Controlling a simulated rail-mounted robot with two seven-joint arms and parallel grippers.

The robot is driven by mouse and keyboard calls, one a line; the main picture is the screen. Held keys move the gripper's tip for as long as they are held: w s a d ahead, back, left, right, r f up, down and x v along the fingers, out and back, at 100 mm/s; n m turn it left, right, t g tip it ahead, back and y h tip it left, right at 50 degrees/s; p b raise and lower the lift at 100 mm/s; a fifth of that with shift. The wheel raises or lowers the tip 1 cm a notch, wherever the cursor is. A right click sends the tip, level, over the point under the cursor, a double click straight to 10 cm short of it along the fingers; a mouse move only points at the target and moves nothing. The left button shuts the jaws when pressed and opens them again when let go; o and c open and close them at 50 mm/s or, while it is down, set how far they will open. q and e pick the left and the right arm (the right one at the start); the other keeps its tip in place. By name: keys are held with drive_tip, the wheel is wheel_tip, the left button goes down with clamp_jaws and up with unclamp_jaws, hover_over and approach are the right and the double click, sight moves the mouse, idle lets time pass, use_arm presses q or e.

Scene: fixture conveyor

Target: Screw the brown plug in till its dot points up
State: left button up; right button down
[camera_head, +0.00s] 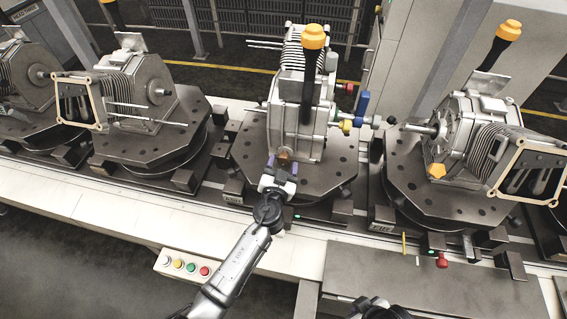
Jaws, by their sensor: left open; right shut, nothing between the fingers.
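The brown plug (285,154) shows as a small brownish patch low on the front of the middle grey housing (310,141). My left gripper (281,168) is open right in front of it, its fingertips on either side of the plug's near end as seen here. I cannot tell whether the fingers touch it. The plug's dot and how deep it sits are not visible. My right gripper (370,304) is at the bottom edge, partly cut off, shut and empty, well away from the housing.
The housing stands on a dark fixture plate (340,180) on the conveyor, with a black, orange-capped handle (311,75) above. Blue and yellow fittings (361,104) project on its right. Similar units stand left and right. A button box (186,265) and a grey plate (400,280) are in front.

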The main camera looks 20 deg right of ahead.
use_arm(q)
drive_tip(key=shift+x, duration=0.8)
drive_tip(key=shift+c, duration=0.4)
drive_tip(key=c, duration=0.8)
drive_tip(key=shift+m+b, duration=0.5)
drive_tip(key=shift+m, duration=0.1)
drive_tip(key=shift+c, duration=0.2)
drive_tip(key=shift+m, duration=0.7)
